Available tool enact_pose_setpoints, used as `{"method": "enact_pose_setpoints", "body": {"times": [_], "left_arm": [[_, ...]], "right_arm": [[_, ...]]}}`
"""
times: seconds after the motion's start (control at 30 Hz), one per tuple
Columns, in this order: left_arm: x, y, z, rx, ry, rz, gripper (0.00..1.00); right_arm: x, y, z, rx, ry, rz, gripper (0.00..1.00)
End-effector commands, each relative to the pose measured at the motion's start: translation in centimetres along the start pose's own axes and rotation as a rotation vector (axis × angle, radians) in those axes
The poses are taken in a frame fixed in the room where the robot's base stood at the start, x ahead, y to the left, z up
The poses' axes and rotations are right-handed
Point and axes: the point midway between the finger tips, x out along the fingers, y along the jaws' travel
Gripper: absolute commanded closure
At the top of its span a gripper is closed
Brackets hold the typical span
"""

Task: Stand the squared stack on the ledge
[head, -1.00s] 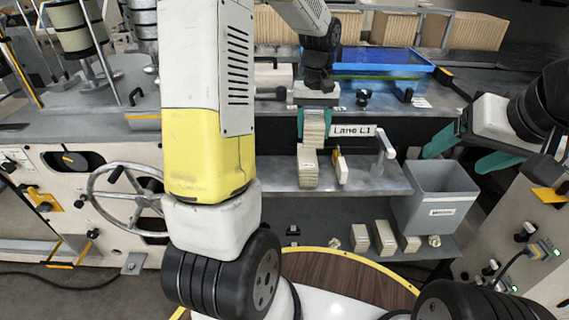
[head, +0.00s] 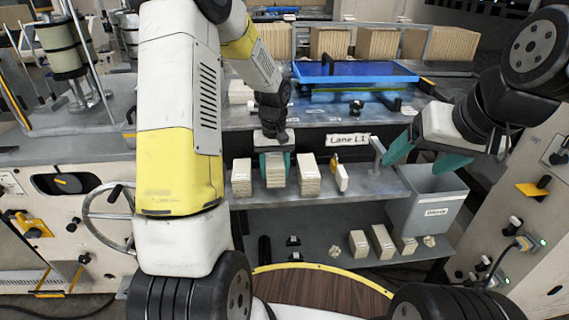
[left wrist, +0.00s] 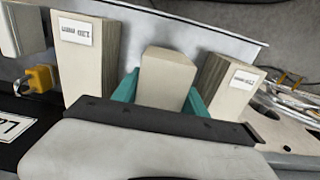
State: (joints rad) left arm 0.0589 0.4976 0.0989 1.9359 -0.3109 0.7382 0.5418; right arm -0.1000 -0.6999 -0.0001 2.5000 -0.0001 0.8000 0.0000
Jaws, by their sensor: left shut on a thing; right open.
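My left gripper (head: 275,158) has teal fingers and is shut on a pale squared stack (head: 275,176), held upright. In the left wrist view the held stack (left wrist: 166,78) is between the fingers. It is at the grey metal ledge (head: 378,182), in the gap between a left stack (head: 241,178) and a right stack (head: 308,176). These two stand upright on the ledge and carry labels in the left wrist view. I cannot tell whether the held stack's base touches the ledge. My right gripper (head: 424,157) is open and empty, above the grey bin.
A yellow-and-white tool (head: 339,174) stands right of the stacks. A grey labelled bin (head: 425,212) is at the ledge's right end. Several small blocks (head: 381,241) sit on the lower shelf. A "Lane L1" sign (head: 348,140) is on the front face behind the ledge.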

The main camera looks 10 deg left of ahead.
Motion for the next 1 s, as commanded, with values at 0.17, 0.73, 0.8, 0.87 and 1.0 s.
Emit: {"method": "enact_pose_setpoints", "body": {"times": [0.17, 0.73, 0.8, 0.87, 1.0], "left_arm": [[2.2, 0.0, 0.0, 0.0, -0.002, 0.0, 0.93], [2.5, 0.0, 0.0, 0.0, -0.001, 0.0, 0.28], [2.5, 0.0, 0.0, 0.0, -0.001, 0.0, 0.28], [2.5, 0.0, 0.0, 0.0, -0.001, 0.0, 0.28], [2.0, 0.0, 0.0, -0.001, 0.0, 0.0, 0.28]], "right_arm": [[0.0, 0.0, 0.0, 0.0, 0.0, 0.0, 0.24], [0.0, 0.0, 0.0, 0.0, 0.0, 0.0, 0.24], [0.0, 0.0, 0.0, 0.0, 0.0, 0.0, 0.24], [0.0, 0.0, 0.0, 0.0, 0.0, 0.0, 0.24], [0.0, 0.0, 0.0, 0.0, 0.0, 0.0, 0.24]]}}
